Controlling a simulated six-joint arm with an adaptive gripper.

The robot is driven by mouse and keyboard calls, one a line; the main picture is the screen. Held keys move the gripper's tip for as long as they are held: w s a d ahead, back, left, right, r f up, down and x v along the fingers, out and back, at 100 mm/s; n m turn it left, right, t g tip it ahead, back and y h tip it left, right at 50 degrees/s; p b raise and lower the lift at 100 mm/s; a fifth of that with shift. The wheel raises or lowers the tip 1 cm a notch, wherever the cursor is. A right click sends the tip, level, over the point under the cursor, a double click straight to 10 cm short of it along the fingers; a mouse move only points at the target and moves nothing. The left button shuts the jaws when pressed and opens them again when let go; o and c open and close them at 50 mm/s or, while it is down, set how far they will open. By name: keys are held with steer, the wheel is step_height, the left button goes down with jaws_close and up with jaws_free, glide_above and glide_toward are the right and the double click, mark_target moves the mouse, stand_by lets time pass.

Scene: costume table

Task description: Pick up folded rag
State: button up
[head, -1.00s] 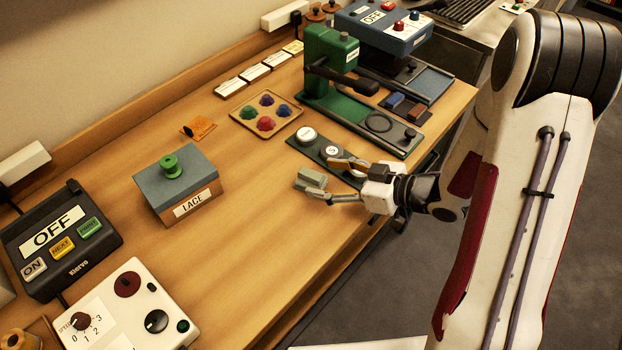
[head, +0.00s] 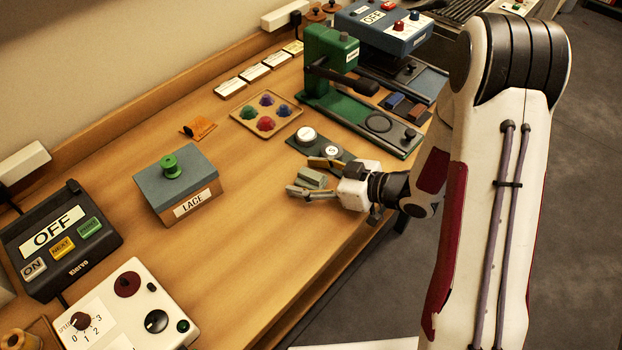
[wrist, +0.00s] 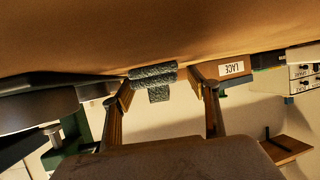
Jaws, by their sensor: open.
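The folded rag (head: 314,178) is a small grey-green bundle on the wooden table, near its right edge. My gripper (head: 301,176) is low over the table with its fingers apart, one on each side of the rag. In the wrist view the rag (wrist: 153,77) shows as a dark, textured, folded piece between the two open fingers (wrist: 163,85), closer to the left one. I cannot tell whether either finger touches it. Part of the rag is hidden by the fingers in the head view.
A green plate with white round pieces (head: 320,141) lies just behind my gripper. The green press (head: 330,60) stands further back. The LACE box (head: 178,190) stands to the left, with bare table between. A white control box (head: 130,305) is at the front left.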

mark_target(308, 172)
steer(key=shift+c, duration=0.3)
steer(key=c, duration=1.2)
steer(key=shift+o, duration=0.2)
steer(key=shift+r, duration=0.2)
steer(key=shift+r, duration=4.8)
